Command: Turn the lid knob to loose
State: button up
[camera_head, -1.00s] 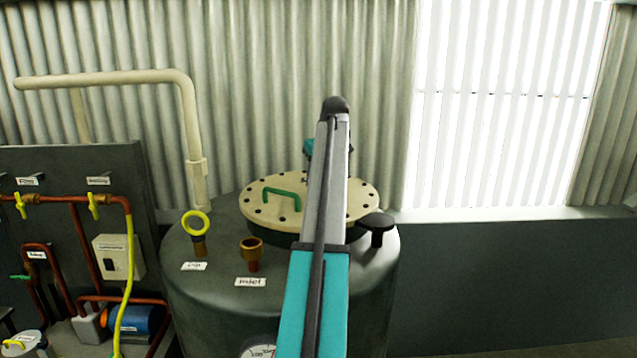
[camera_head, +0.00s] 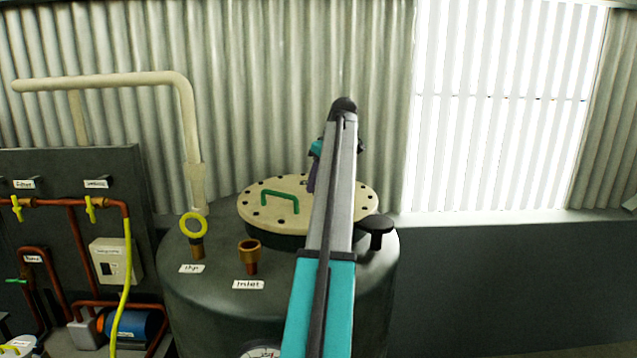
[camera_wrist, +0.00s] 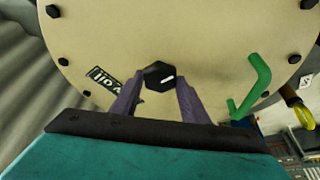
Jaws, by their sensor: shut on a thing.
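The lid (camera_head: 260,213) is a round cream disc with dark bolts around its rim and a green handle (camera_head: 281,196). It sits on top of the dark tank (camera_head: 215,290). In the wrist view the lid knob (camera_wrist: 160,76) is a small black knob with a white mark, on the cream lid face (camera_wrist: 200,40). My gripper (camera_wrist: 157,88) has two purple fingers, one on each side of the knob, shut on it. A label lies on the lid beside the left finger, partly hidden. In the head view my arm hides the knob.
A yellow ring fitting (camera_head: 195,230) and a brass inlet fitting (camera_head: 249,255) stand on the tank, left of my arm. A black post with a flat top (camera_head: 376,228) stands right of it. The green handle (camera_wrist: 255,85) is close to the right finger in the wrist view.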

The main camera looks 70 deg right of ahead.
jog(key=o, duration=1.1)
jog(key=shift+r, duration=0.1)
jog(key=shift+s+r+b, duration=0.25)
jog(key=shift+r+b, duration=0.1)
jog(key=shift+r, duration=0.15)
jog(key=shift+p+v, duration=1)
jog(key=shift+v, duration=5.3)
jog(key=shift+a, duration=0.1)
